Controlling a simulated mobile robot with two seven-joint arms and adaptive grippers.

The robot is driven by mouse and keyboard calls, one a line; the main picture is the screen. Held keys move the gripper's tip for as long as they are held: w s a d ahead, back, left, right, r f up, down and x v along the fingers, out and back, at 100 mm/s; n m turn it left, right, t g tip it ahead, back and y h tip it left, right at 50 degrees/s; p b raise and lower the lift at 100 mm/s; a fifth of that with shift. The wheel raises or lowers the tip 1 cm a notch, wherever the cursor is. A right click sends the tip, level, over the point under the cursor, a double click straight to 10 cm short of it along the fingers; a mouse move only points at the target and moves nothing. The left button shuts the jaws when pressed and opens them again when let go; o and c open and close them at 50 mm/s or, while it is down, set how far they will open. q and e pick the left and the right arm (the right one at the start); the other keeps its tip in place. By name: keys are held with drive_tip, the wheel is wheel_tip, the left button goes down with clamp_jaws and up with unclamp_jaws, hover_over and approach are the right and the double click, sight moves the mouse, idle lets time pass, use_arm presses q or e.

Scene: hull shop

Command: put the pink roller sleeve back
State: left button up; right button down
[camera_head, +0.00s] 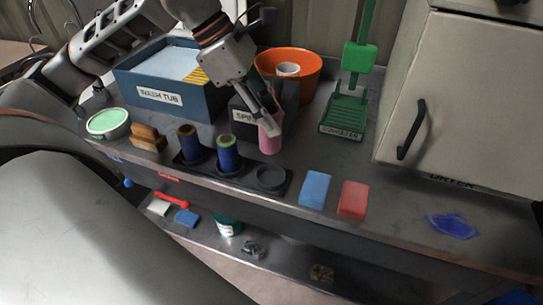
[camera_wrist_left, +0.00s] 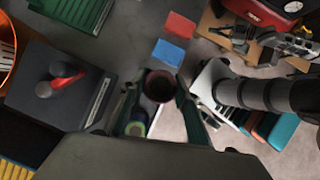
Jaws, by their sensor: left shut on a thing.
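The pink roller sleeve (camera_head: 270,138) is held upright in my left gripper (camera_head: 271,122), which is shut on it. In the left wrist view the sleeve (camera_wrist_left: 160,86) sits between the two fingers, its dark open end facing the camera. A black rack (camera_head: 206,172) near the bench's front edge holds two blue sleeves (camera_head: 188,143) (camera_head: 230,154) upright. Its right-hand round seat (camera_head: 270,178) is empty. In the picture the pink sleeve is just above this seat; its exact height is unclear. My right gripper is not seen.
A spinner box (camera_head: 242,115), a wash tub (camera_head: 168,97) and an orange bucket (camera_head: 300,62) stand behind. Blue (camera_head: 315,189) and red (camera_head: 352,199) sponges lie right of the rack. A brush block (camera_head: 147,138) and green-topped tub (camera_head: 108,124) are left.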

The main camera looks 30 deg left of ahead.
use_arm(q)
wheel_tip(320, 180, down, 11)
drive_tip(key=shift+r+b, duration=0.15)
drive_tip(key=shift+b, duration=0.2)
drive_tip(key=o, duration=1.1)
drive_tip(key=shift+c, duration=0.2)
drive_tip(key=shift+r, duration=0.1)
drive_tip(key=v, duration=1.2)
